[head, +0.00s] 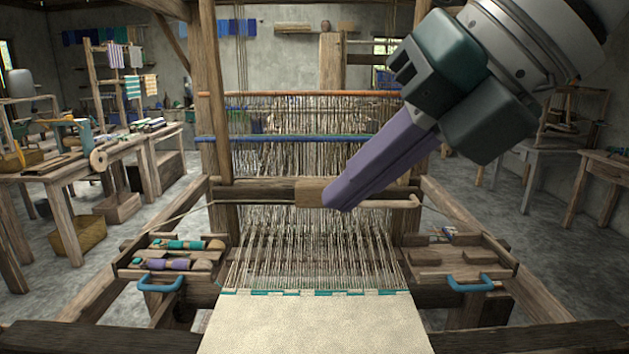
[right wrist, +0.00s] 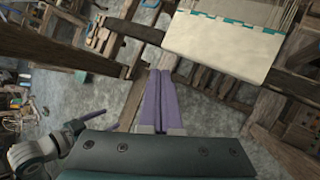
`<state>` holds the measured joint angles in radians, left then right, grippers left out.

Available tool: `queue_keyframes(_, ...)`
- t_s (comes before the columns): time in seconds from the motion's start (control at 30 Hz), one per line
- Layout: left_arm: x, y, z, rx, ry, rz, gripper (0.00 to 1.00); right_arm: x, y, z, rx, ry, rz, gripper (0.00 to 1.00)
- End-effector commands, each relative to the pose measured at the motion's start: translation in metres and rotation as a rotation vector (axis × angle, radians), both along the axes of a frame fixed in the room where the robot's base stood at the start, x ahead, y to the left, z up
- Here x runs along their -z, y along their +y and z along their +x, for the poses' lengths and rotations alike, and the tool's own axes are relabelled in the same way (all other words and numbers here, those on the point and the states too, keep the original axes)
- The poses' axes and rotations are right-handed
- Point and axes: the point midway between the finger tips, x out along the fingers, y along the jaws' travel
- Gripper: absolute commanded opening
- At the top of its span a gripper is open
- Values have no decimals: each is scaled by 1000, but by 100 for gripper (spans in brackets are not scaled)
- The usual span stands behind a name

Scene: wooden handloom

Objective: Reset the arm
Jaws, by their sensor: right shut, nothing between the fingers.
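My right gripper (head: 340,196) comes in from the upper right of the head view, with its purple fingers pressed together and empty. In that picture its tips overlap the wooden beater bar (head: 262,191) of the loom; I cannot tell whether they touch it. In the right wrist view the shut purple fingers (right wrist: 160,76) point toward the loom, with the cream cloth (right wrist: 222,45) beyond them. The cloth also shows at the bottom of the head view (head: 312,325), below the warp threads (head: 318,262). My left gripper does not show in the head view.
A left tray (head: 126,262) with blue handle holds teal and purple shuttles (head: 168,264). A right tray (head: 508,262) with blue handle holds wooden pieces. A workbench (head: 75,172) stands at left, another table (head: 606,160) at right. Floor beside the loom is partly clear.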

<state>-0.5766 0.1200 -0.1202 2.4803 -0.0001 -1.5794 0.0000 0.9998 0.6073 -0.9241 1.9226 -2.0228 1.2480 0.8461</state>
Motion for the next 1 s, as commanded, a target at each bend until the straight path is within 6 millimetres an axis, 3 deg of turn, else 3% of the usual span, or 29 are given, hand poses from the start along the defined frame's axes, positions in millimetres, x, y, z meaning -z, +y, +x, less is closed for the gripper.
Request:
queue_keyframes(0.03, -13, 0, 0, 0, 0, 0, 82, -16, 17, -10, -42, 15, 76, 0)
queue_keyframes(0.17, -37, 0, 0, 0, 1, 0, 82, -62, 63, -42, -148, 59, 352, 0)
queue_keyframes(0.27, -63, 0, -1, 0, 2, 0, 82, -128, 94, -68, -199, 100, 665, 0)
queue_keyframes(0.33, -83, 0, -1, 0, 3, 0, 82, -185, 102, -78, -190, 129, 924, 0)
queue_keyframes(0.4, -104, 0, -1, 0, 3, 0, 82, -243, 94, -77, -125, 157, 1192, 0)
queue_keyframes(0.47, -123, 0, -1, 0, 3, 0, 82, -288, 75, -66, -17, 182, 1423, 0)
queue_keyframes(0.5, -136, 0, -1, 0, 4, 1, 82, -312, 55, -54, 86, 198, 1572, 0)
queue_keyframes(0.57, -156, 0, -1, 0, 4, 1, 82, -335, 18, -32, 286, 227, 1773, 0)
queue_keyframes(0.67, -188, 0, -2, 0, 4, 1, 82, -330, -50, 1, 716, 284, 2010, 0)
queue_keyframes(0.77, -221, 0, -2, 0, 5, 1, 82, -283, -112, 10, 1245, 368, 2091, 0)
queue_keyframes(0.87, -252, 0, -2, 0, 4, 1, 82, -215, -151, -21, 1796, 491, 1983, 0)
queue_keyframes(0.9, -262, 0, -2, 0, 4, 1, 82, -190, -158, -42, 1990, 548, 1896, 0)
queue_keyframes(1.0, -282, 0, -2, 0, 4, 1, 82, -146, -164, -103, 2361, 688, 1635, 0)
